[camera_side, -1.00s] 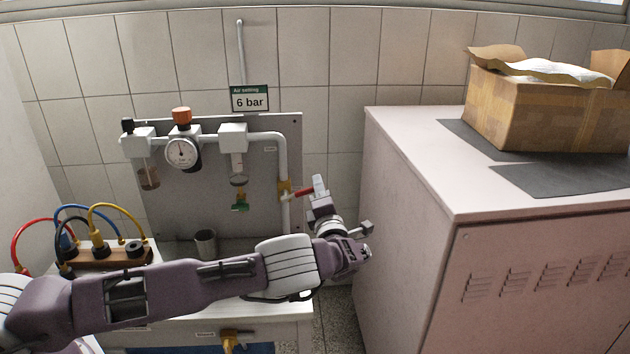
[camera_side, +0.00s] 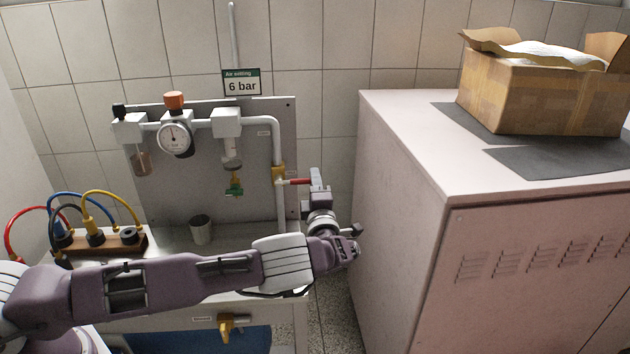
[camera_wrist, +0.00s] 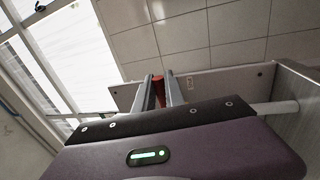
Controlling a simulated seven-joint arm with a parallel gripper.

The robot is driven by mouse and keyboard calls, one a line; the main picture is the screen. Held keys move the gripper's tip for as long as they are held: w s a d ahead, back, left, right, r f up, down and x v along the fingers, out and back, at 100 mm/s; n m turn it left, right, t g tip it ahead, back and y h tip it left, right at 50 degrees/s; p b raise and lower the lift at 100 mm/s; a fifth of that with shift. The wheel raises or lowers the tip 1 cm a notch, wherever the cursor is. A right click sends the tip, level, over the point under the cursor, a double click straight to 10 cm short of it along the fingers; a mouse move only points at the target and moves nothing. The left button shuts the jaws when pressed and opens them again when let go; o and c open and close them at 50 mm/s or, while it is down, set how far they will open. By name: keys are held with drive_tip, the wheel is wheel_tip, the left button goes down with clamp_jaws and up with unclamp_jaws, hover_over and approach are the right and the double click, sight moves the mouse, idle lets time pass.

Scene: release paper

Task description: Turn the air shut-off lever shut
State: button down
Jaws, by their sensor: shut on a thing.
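The red air shut-off lever (camera_side: 297,182) sticks out to the right from a brass valve (camera_side: 279,174) on the vertical pipe at the right edge of the grey panel. It lies about level, roughly square across the pipe. My gripper (camera_side: 316,178) is at the lever's outer end, shut on it. In the wrist view the red lever (camera_wrist: 159,88) shows between the two fingers of my gripper (camera_wrist: 161,90). The lever's tip is partly hidden by the fingers.
A pink-grey cabinet (camera_side: 400,150) stands close to the right of my gripper, with a cardboard box (camera_side: 540,95) on top. The panel (camera_side: 200,190) carries a gauge (camera_side: 175,138). A metal cup (camera_side: 201,230) and hose couplings (camera_side: 95,238) sit on the bench behind my arm.

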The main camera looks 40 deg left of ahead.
drive_tip(key=shift+f, duration=0.2)
drive_tip(key=c, duration=1.4)
unclamp_jaws()
drive_tip(key=shift+r, duration=0.1)
drive_tip(key=v, duration=0.7)
